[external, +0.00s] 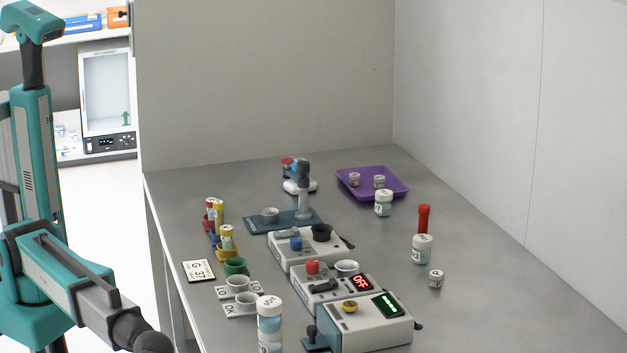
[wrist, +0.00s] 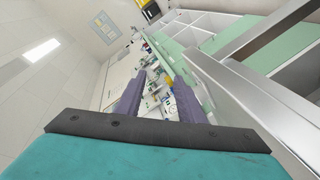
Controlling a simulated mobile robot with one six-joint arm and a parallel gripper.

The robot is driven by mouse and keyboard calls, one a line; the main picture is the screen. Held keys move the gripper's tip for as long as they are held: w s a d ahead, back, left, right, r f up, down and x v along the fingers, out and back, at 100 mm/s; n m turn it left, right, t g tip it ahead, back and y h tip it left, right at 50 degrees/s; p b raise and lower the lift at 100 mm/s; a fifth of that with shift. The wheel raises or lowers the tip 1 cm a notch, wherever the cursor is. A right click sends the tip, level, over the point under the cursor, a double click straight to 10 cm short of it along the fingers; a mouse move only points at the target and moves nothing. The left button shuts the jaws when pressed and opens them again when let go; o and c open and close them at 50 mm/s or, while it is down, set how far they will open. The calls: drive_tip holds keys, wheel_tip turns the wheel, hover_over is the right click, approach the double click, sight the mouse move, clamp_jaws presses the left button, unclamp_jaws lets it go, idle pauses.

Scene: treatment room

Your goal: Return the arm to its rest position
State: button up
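In the wrist view my gripper (wrist: 154,80) shows two grey-purple fingers standing apart. Nothing is held between them; only distant bench items show through the gap. In the external view teal and dark parts of my arm fill the left side, left of the grey bench (external: 380,260). The visible parts are clear of the objects on the bench. I cannot make out the gripper fingers in that view.
The bench carries a purple tray (external: 400,190) with small jars, several devices such as the one marked OFF (external: 325,290), a white-capped bottle (external: 269,322), a jar (external: 422,249) and a red-topped item (external: 424,218). Walls stand behind and right. The wrist view shows shelving (wrist: 240,70) at right.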

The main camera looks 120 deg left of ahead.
drive_tip(key=s+a+f+m+g+y+p, duration=0.1)
drive_tip(key=s+a+f+g+p, duration=0.15)
drive_tip(key=s+a+f, duration=0.65)
drive_tip(key=s+a+f+m+g+y+p, duration=0.15)
drive_tip(key=f+g, duration=0.25)
drive_tip(key=f, duration=1.1)
drive_tip(key=s+a+f+g+y+p, duration=0.25)
drive_tip(key=s+a+f, duration=0.4)
drive_tip(key=f, duration=0.45)
drive_tip(key=s+a+f+g+y+p, duration=0.1)
drive_tip(key=s+a+f+g+p, duration=0.1)
drive_tip(key=s+a+f, duration=0.3)
drive_tip(key=s+a+f+g+p, duration=0.1)
drive_tip(key=s+a, duration=0.1)
drive_tip(key=s, duration=0.5)
drive_tip(key=s+a+f+g+y+p, duration=0.1)
drive_tip(key=s+a+f+g+p, duration=0.1)
drive_tip(key=s+a+f, duration=0.3)
drive_tip(key=s+a+g+p, duration=0.1)
drive_tip(key=s+a+g, duration=0.2)
drive_tip(key=s, duration=0.8)
drive_tip(key=s+a+g+y+p, duration=0.1)
drive_tip(key=s+a, duration=0.3)
drive_tip(key=s, duration=0.7)
drive_tip(key=shift+a+m+g+p, duration=0.2)
drive_tip(key=shift+m+g+p, duration=0.25)
drive_tip(key=shift+g+p, duration=0.4)
drive_tip(key=shift+w, duration=0.1)
